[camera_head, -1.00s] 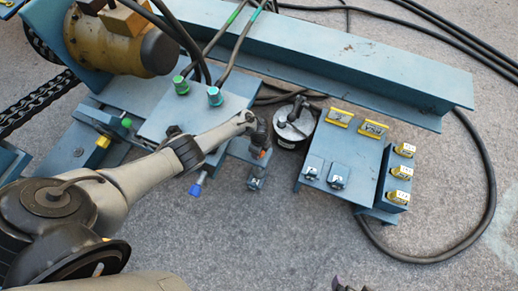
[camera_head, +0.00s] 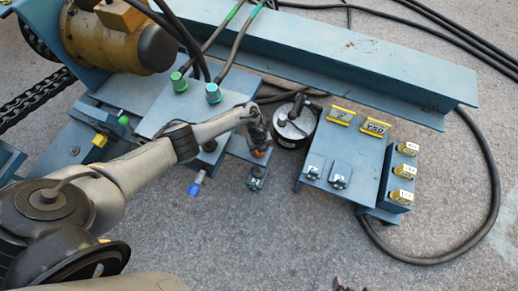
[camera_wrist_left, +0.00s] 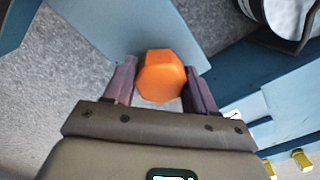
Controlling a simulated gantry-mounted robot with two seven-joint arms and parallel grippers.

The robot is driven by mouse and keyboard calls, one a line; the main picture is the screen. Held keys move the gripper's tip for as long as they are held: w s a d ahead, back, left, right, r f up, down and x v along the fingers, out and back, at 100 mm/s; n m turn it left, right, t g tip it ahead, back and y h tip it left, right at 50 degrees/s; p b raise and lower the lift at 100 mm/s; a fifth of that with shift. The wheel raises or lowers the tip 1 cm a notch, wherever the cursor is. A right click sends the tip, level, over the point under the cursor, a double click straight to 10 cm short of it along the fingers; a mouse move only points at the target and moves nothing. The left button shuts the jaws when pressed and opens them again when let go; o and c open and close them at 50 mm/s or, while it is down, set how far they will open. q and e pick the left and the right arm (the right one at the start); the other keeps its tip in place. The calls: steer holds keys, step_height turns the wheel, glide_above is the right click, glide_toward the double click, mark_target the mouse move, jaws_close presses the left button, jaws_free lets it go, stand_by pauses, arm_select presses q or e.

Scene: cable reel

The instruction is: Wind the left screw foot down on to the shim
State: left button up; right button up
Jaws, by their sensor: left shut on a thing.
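The screw foot's orange hexagonal head (camera_wrist_left: 160,76) sits between the two purple fingers of my left gripper (camera_wrist_left: 161,88) in the left wrist view. The fingers are shut on opposite sides of it. In the head view my left gripper (camera_head: 259,139) points down at a small blue bracket (camera_head: 245,150) beside the larger blue plate, and a bit of orange (camera_head: 262,153) shows at its tips. The foot's lower end and the shim are hidden or too small to tell. A small dark purplish tip (camera_head: 340,285) at the bottom edge may be my right gripper; its jaws cannot be judged.
A black and white round canister (camera_head: 294,122) stands just right of my left gripper. Further right is a blue stand (camera_head: 350,150) with yellow tags. A blue beam (camera_head: 350,60) runs behind.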

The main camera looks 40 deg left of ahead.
stand_by(0.5)
arm_select(q)
steer(key=o, duration=1)
steer(key=shift+r, duration=0.1)
step_height(320, 180, up, 9)
steer(key=p, duration=0.6)
steer(key=shift+r, duration=0.15)
steer(key=shift+r+p, duration=0.6)
steer(key=shift+r, duration=0.05)
